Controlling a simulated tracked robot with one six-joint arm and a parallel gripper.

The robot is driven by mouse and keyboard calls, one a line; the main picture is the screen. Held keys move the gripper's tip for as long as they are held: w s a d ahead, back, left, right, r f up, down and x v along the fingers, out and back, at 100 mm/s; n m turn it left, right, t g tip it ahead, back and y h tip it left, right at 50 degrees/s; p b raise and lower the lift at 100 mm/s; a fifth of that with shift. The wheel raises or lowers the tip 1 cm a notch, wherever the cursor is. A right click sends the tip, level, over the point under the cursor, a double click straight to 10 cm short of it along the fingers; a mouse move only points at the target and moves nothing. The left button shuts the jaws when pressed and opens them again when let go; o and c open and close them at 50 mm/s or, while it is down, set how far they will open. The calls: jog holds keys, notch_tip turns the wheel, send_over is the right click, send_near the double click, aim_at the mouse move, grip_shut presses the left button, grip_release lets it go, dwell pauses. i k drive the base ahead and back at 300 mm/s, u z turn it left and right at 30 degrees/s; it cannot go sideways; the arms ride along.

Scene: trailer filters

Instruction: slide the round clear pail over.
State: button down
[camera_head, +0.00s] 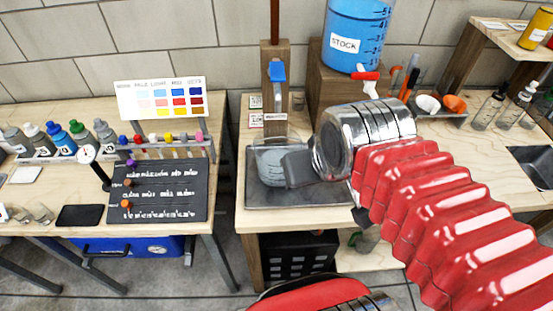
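The round clear pail (268,160) stands upright on a dark grey tray (300,195) near the left end of the right-hand bench. It seems to hold a little pale liquid or be tinted at the bottom. My arm reaches in from the right, with a red ribbed sleeve and a shiny metal wrist. My gripper (292,168) is dark grey and sits at the pail's right side, overlapping its edge in this view. I cannot tell whether it touches the pail. The finger gap is hidden, so I cannot see if it is open or shut.
A blue STOCK vessel (355,40) with a red tap stands on a wooden block behind my wrist. A wooden post (275,85) with a blue clip rises behind the pail. A gap separates the left bench, with its slate (165,190) and bottles, from this bench.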

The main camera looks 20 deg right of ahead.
aim_at(271, 144)
jog(key=u, duration=0.5)
jog(key=k, duration=1.25)
jog(key=u, duration=0.75)
jog(key=i, duration=0.85)
jog(key=u, duration=0.75)
jog(key=i, duration=0.55)
jog(key=u, duration=0.2)
